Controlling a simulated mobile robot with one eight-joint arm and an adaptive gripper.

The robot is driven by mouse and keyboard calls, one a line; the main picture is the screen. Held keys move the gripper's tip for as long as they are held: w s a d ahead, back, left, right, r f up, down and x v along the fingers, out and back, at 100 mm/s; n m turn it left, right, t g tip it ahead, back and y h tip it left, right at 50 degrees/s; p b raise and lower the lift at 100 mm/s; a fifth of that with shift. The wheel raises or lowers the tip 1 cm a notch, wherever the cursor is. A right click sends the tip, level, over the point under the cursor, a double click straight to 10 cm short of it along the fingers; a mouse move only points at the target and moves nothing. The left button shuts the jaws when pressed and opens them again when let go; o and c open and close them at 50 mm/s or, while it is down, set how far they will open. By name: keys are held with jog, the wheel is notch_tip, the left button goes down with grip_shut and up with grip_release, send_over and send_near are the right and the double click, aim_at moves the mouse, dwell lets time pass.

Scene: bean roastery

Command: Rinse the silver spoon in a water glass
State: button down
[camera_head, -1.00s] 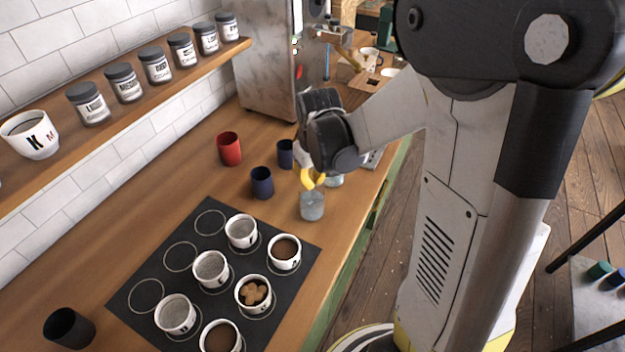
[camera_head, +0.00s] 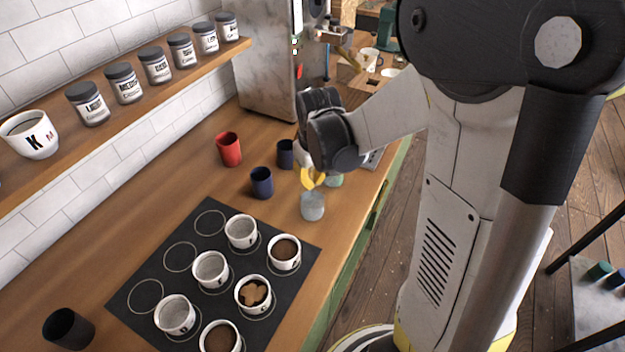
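My gripper (camera_head: 312,179) hangs over the counter with its yellow fingertips just above and behind a water glass (camera_head: 312,207). The glass stands upright near the counter's front edge. A second, pale greenish glass (camera_head: 334,180) is partly hidden behind the fingertips. I cannot make out the silver spoon in this view, and I cannot tell whether the fingers hold anything.
A black mat (camera_head: 195,240) carries several white cups, some with dark contents. Dark blue cups (camera_head: 262,183) and a red cup (camera_head: 229,149) stand left of my gripper. A black cup (camera_head: 68,328) is at lower left. A shelf (camera_head: 60,168) with jars runs along the wall.

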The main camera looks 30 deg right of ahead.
aim_at(313, 170)
jog(key=shift+f+b, duration=0.45)
jog(key=shift+r, duration=0.2)
jog(key=shift+r+p, duration=3.4)
jog(key=shift+r, duration=0.9)
